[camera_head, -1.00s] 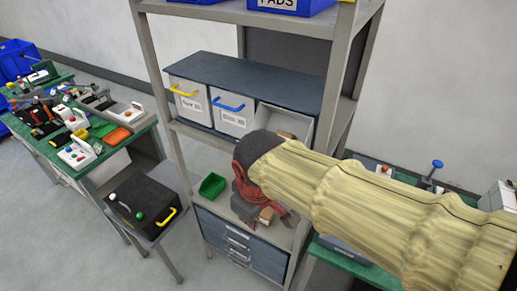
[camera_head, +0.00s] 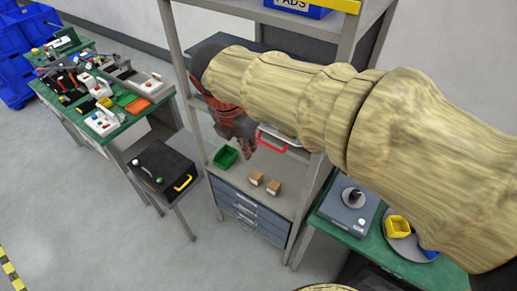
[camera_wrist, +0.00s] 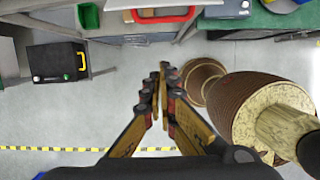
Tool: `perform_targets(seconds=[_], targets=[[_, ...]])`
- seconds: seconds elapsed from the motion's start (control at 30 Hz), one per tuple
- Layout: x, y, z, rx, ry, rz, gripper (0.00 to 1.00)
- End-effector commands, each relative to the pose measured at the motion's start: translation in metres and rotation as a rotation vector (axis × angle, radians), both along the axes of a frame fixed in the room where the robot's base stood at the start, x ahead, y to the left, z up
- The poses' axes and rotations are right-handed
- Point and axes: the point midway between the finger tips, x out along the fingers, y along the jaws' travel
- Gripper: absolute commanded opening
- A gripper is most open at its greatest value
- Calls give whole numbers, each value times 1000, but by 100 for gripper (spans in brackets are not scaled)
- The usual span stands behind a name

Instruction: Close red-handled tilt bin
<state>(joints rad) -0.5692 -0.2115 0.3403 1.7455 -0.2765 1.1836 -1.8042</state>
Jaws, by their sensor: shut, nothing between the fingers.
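The red handle (camera_head: 272,139) of the tilt bin shows just under my arm in the head view. Only a small pale part of the bin's front shows beside it; the rest is hidden behind my arm, so its exact tilt cannot be told. In the wrist view the red handle (camera_wrist: 160,16) is at the top edge, beyond my fingertips and apart from them. My gripper (camera_head: 250,151) is shut and empty, pointing down in front of the rack, just left of the handle. Its closed fingers (camera_wrist: 162,72) show in the middle of the wrist view.
A green bin (camera_head: 225,157) and two small brown boxes (camera_head: 264,183) are on the shelf below, above grey drawers (camera_head: 245,213). A black case (camera_head: 160,168) with a yellow handle stands at left. A green workbench (camera_head: 345,228) stands at right. The floor between is clear.

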Motion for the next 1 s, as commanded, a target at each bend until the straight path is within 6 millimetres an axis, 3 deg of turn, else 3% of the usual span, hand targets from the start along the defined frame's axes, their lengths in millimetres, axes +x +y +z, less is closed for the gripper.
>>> perform_targets(seconds=[0.17, 0.57, 0.7, 1.0], targets=[[4, -4, -20, -2, 3, -1, 0], [20, -17, -95, -1, 4, -3, 0], [35, -27, -80, 2, -2, -6, 0], [46, -36, -71, 1, -1, -3, 0]])
